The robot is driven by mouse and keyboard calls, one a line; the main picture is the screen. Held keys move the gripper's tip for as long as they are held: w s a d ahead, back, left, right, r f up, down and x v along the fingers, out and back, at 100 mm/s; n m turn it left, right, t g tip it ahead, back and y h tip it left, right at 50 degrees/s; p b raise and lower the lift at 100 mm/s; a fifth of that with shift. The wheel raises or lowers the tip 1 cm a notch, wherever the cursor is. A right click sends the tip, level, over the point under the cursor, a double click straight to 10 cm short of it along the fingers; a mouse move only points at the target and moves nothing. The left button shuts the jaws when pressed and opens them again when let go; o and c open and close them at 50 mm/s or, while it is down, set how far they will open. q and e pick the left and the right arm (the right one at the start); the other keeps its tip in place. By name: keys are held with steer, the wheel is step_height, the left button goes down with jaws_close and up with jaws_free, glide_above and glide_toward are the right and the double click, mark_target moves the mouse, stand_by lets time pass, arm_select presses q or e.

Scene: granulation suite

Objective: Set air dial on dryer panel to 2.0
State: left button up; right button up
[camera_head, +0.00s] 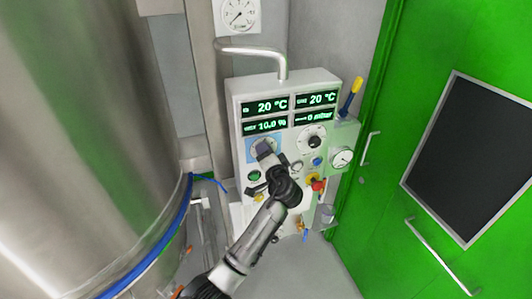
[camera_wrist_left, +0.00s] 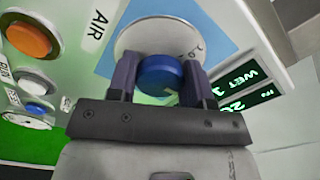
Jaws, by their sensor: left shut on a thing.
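The dryer panel (camera_head: 284,82) is a pale upright box with green displays at the top. The air dial (camera_wrist_left: 160,76) is a blue knob on a round white scale plate over a light blue square, with the word AIR beside it in the left wrist view. In the head view the light blue square (camera_head: 250,146) shows at the panel's left, and my gripper hides most of the dial. My left gripper (camera_head: 265,148) reaches it from below. In the left wrist view its two fingers (camera_wrist_left: 157,78) stand on either side of the blue knob, shut on it. The exact setting cannot be read.
A second dial (camera_head: 315,142), a gauge (camera_head: 341,158) and a red and yellow button (camera_head: 317,185) are right of the gripper. A yellow and blue lever (camera_head: 350,97) sticks up at the right. A steel vessel (camera_head: 80,130) stands left, a green door (camera_head: 450,50) right.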

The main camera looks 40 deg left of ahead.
stand_by(0.3)
arm_select(q)
steer(key=o, duration=0.9)
steer(key=shift+d, duration=0.1)
steer(key=shift+b+v, duration=1.4)
steer(key=shift+v, duration=5.45)
